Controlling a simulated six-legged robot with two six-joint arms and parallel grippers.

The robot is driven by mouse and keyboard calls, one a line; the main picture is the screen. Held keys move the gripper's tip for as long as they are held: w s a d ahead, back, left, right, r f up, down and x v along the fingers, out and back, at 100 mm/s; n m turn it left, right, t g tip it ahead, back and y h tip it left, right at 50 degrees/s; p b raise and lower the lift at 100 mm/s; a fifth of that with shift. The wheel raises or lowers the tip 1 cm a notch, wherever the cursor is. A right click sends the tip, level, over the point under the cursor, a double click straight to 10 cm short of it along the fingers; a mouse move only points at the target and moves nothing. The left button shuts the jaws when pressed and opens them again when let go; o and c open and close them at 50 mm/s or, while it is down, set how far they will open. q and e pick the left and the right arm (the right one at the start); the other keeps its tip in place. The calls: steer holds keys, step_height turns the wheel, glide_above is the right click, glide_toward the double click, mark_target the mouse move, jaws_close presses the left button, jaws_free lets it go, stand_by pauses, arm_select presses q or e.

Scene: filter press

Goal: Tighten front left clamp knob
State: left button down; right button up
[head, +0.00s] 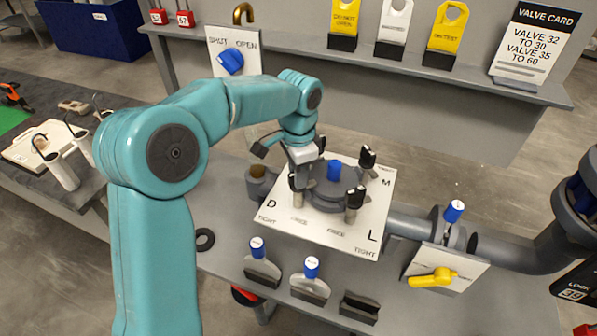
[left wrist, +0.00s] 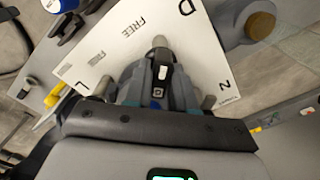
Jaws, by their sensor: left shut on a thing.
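The filter press lid (head: 332,192) is a round dark grey cover with a blue knob on top, set on a white plate (head: 270,215) marked D, L and M, with FREE and TIGHT. Black clamp knobs on metal posts stand around the lid. The front left clamp knob (head: 293,182) is by the D mark, partly covered by my gripper. My left gripper (head: 301,165) is over it, pointing down, and shut on it. In the left wrist view the fingers (left wrist: 160,88) hide most of the knob, and a metal post end shows beyond them. My right gripper is not in view.
A pipe (head: 415,226) with a blue-topped valve and a yellow handle (head: 433,278) lies to the right. Blue-topped tags (head: 311,275) stand along the front. A shelf (head: 450,75) with tags and a valve card (head: 535,45) is behind. A black ring (head: 205,239) lies left.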

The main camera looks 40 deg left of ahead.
arm_select(q)
steer(key=c, duration=1)
jaws_free()
steer(key=shift+s, duration=0.1)
steer(key=shift+c, duration=0.2)
steer(key=shift+r, duration=0.3)
step_height(320, 180, up, 16)
steer(key=p, duration=0.1)
steer(key=shift+f, duration=0.1)
